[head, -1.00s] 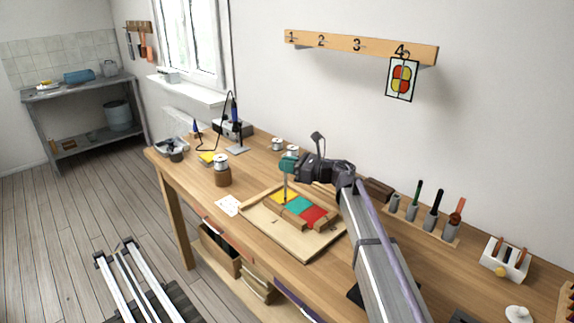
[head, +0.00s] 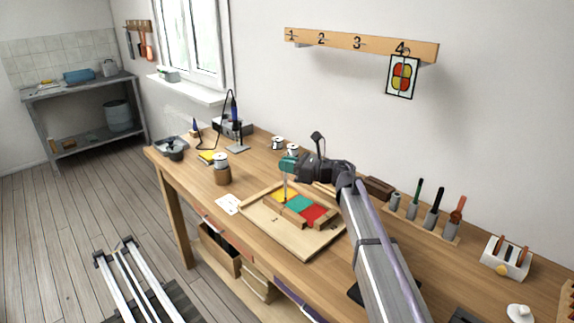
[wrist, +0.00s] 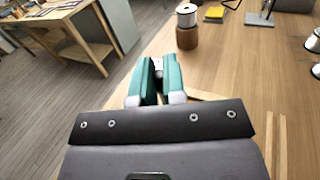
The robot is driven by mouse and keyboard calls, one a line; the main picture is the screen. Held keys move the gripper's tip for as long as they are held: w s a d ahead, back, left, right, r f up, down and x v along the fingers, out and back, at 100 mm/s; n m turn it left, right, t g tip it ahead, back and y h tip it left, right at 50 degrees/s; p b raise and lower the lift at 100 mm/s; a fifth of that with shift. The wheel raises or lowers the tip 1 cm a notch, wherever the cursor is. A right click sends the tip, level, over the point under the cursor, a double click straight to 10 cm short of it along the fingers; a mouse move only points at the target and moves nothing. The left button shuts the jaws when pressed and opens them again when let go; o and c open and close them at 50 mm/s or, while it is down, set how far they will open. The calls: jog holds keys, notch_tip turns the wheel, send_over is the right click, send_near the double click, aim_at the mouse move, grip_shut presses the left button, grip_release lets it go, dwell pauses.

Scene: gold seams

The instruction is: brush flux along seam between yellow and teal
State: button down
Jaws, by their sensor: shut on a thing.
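The yellow tile (head: 280,195), teal tile (head: 298,203) and red tile (head: 313,213) lie in a row on a pale wooden board (head: 300,240). My gripper (head: 287,163) is over the yellow end of the row, with its jaws pointing left. In the wrist view the gripper's teal fingers (wrist: 158,82) show close together; the brush is hidden there.
A spool on a wooden stand (head: 222,172) is left of the board, with a white card (head: 229,204) in front of it. A soldering iron stand (head: 236,135) is at the back left. A tool rack (head: 425,218) with several handles is right of my arm. A picture hangs at hook 4.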

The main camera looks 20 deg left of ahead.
jog(key=shift+w+d, duration=0.1)
jog(key=shift+w, duration=0.1)
dwell(0.5)
jog(key=shift+w+d, duration=0.1)
jog(key=shift+w, duration=0.25)
jog(key=shift+w+d, duration=0.15)
jog(key=shift+w, duration=0.2)
jog(key=shift+w+d, duration=0.1)
jog(key=shift+w, duration=0.25)
jog(key=shift+w+d, duration=0.2)
jog(key=shift+w, duration=0.15)
jog(key=shift+w+d, duration=0.15)
jog(key=shift+w, duration=0.2)
jog(key=shift+w+d, duration=0.15)
jog(key=shift+w, duration=0.3)
dwell(0.4)
